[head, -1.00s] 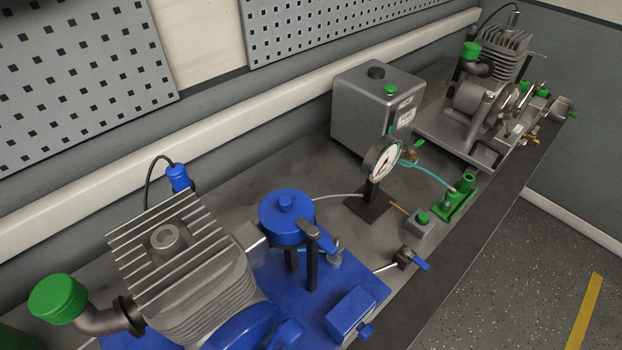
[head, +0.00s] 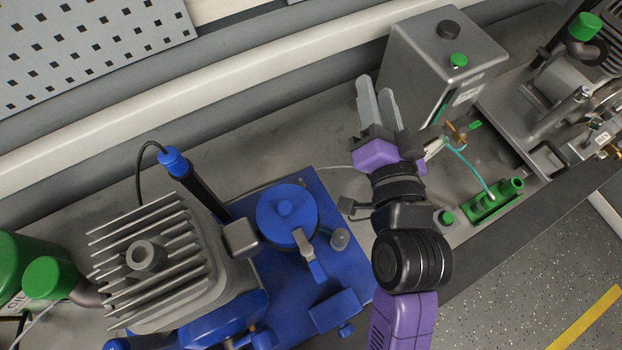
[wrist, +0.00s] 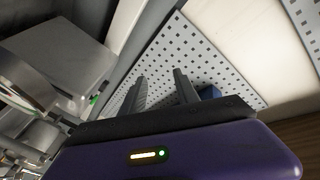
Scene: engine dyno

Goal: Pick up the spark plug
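I cannot make out a loose spark plug in either view. The finned engine (head: 150,262) at the left of the head view has a round socket (head: 147,256) on top, and no plug can be told in it. A blue cap (head: 174,162) on a black cable stands behind the engine, on top of a dark post. My gripper (head: 376,88) is raised over the bench in front of the grey tank, pointing up and away. Its two fingers are apart with nothing between them. The wrist view shows the same open fingers (wrist: 159,82).
The grey tank (head: 425,75) stands just beyond my gripper. The blue base (head: 345,262) with a blue round-topped part (head: 286,213) is left of my arm. A green fixture (head: 492,203) with a teal hose is to the right. Pegboard (wrist: 215,50) lies ahead in the wrist view.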

